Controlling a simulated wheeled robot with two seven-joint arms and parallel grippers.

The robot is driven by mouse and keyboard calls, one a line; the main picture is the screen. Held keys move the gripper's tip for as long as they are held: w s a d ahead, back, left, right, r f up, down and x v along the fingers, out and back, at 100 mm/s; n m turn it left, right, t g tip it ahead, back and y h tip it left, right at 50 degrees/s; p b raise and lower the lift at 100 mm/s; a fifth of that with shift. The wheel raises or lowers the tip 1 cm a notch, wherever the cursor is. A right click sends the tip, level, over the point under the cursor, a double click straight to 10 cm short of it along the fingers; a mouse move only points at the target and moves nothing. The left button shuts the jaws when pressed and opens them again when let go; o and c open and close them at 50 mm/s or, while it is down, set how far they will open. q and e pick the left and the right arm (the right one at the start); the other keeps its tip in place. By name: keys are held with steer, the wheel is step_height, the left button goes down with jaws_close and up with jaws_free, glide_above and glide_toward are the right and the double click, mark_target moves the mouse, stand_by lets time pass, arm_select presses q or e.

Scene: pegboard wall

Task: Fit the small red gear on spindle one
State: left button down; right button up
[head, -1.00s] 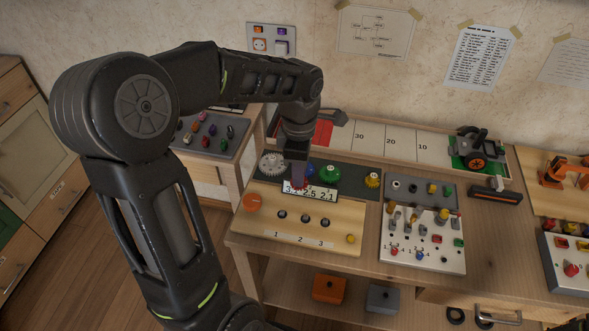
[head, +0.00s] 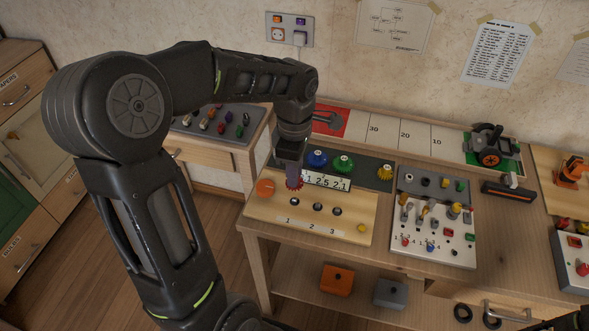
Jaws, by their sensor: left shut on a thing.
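My left gripper (head: 292,172) points down and is shut on the small red gear (head: 294,183). It holds the gear above the wooden gear board (head: 345,237), behind spindle one and at the left end of the number card (head: 327,182). Spindle one (head: 293,202) is a short dark peg, bare, above label 1. Spindle two (head: 318,207) and spindle three (head: 337,211) stand bare to its right. An orange disc (head: 265,187) is left of the gear. The gripper hides part of the dark strip behind. My right gripper is not in view.
Blue (head: 317,158), green (head: 343,163) and yellow (head: 384,172) gears sit on the dark strip behind the card. A yellow knob (head: 361,228) is at the board's right end. A white panel with several pegs (head: 433,240) stands to the right.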

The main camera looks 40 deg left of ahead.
mark_target(295, 199)
arm_select(q)
steer(key=shift+f+b, duration=1.3)
steer(key=shift+f, duration=0.7)
steer(key=shift+f+b, duration=1.35)
steer(key=shift+f, duration=0.1)
stand_by(1.5)
steer(key=c, duration=1.2)
jaws_free()
steer(key=shift+o, duration=0.3)
steer(key=o, duration=0.3)
steer(key=shift+o, duration=0.2)
steer(key=shift+r, duration=0.1)
steer(key=shift+r+p, duration=2.6)
steer(key=shift+r, duration=0.85)
